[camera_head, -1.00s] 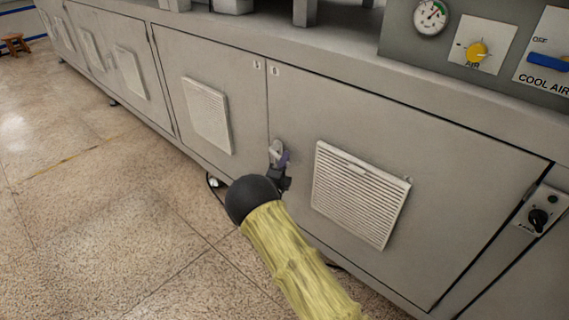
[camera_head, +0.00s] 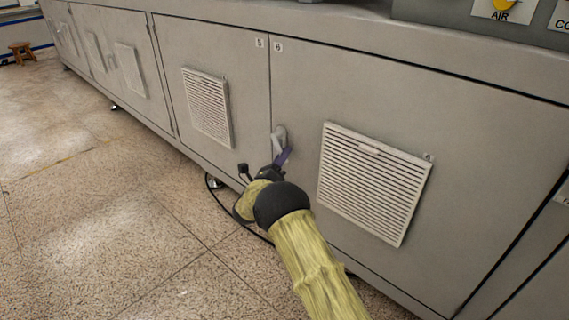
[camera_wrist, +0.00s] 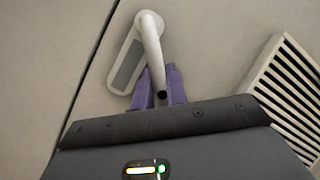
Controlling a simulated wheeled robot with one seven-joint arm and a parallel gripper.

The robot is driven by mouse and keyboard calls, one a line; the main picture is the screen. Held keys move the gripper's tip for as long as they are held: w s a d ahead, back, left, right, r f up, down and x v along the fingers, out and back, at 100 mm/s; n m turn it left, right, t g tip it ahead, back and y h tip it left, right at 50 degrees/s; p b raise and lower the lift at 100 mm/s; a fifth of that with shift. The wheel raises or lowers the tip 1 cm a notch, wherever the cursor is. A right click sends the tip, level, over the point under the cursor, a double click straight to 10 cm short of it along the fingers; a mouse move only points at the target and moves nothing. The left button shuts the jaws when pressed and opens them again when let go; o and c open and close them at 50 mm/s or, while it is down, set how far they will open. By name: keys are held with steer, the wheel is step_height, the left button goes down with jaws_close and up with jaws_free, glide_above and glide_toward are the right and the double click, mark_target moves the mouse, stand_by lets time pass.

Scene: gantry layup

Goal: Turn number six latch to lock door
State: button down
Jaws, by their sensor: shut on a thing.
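The number six door (camera_head: 300,90) is the grey panel right of the seam, with a small "6" label (camera_head: 278,46) at its top left corner. Its latch (camera_head: 278,138) is a pale handle on a plate by the door's left edge. In the wrist view the latch (camera_wrist: 151,40) bends from its plate, and its bar runs down between the purple fingers. My gripper (camera_head: 284,154) is at the latch, its purple fingers shut around the lower end of the bar. The wrist view also shows my gripper (camera_wrist: 160,88). The door looks flush with its neighbour.
A louvred vent (camera_head: 372,182) is on the door right of the latch. The number five door (camera_head: 215,60) with its own vent lies to the left. A black cable (camera_head: 225,208) runs on the floor below. The floor (camera_head: 90,220) to the left is clear.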

steer(key=shift+a+f+m, duration=0.1)
steer(key=shift+m, duration=0.2)
steer(key=c, duration=1.4)
jaws_free()
steer(key=shift+r, duration=0.2)
